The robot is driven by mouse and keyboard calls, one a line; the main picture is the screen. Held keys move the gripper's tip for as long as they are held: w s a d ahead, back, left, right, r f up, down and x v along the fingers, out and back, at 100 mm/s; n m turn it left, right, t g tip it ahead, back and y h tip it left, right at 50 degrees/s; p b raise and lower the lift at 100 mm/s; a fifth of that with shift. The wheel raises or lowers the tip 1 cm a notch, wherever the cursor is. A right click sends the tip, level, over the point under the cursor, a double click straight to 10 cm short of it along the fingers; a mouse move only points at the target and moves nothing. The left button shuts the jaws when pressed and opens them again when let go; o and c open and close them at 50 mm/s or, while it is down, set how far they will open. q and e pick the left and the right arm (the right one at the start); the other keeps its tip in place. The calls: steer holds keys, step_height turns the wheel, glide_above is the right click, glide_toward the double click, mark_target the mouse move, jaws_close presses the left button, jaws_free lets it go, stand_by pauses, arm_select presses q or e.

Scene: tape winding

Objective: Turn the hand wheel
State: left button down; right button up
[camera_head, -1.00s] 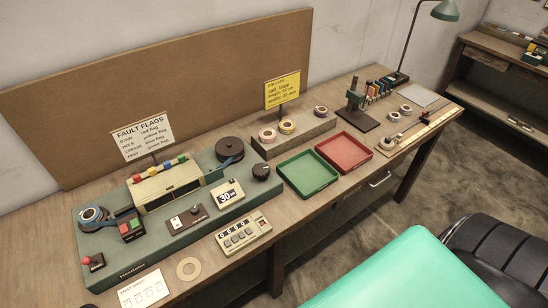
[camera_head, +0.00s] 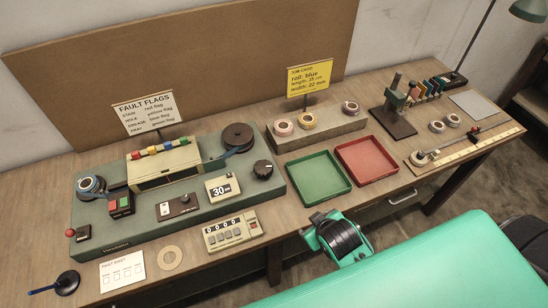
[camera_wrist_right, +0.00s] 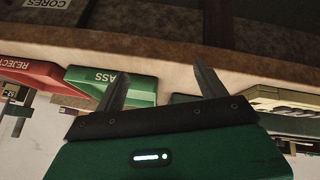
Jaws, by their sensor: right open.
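A green winding machine (camera_head: 150,228) stands at the left of the bench. A dark round knob (camera_head: 263,169) at its right end looks like the hand wheel. A larger black reel (camera_head: 238,137) sits behind it, with blue tape leading from it. My right gripper (camera_head: 340,240) is at the bench's front edge, in front of the green tray and apart from the knob. In the right wrist view its two fingers (camera_wrist_right: 160,84) are spread with nothing between them. The knob cannot be made out in that view. My left gripper is not in view.
Green (camera_head: 314,190) and red (camera_head: 366,176) trays lie right of the machine. Tape rolls stand on a block (camera_head: 318,130) behind the trays. A dark stand (camera_head: 393,121) is farther right.

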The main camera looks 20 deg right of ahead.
steer(key=w+a+r+n+t+y, duration=0.1)
steer(key=w+r+n+t, duration=0.4)
steer(key=w+r, duration=0.4)
steer(key=w+a+r+n+t, duration=0.1)
steer(key=w+r+n+t, duration=0.45)
steer(key=r, duration=0.55)
steer(key=w+a+r+n+g+y, duration=0.1)
steer(key=a+r+n+g+y, duration=0.1)
steer(key=a+r+n+y, duration=0.65)
steer(key=w+a+r+n+g+y, duration=0.1)
steer(key=a+r+n+g+y, duration=0.25)
steer(key=n+y, duration=0.9)
steer(key=n+g+h, duration=1.2)
steer(key=n+h, duration=0.5)
steer(key=n, duration=0.1)
glide_toward(265, 166)
steer(key=shift+y, duration=0.3)
steer(key=p+x, duration=0.4)
steer(key=x, duration=0.3)
steer(key=shift+s+f, duration=0.1)
steer(key=shift+f, duration=0.25)
steer(key=shift+a+f, duration=0.15)
steer(key=shift+f, duration=0.35)
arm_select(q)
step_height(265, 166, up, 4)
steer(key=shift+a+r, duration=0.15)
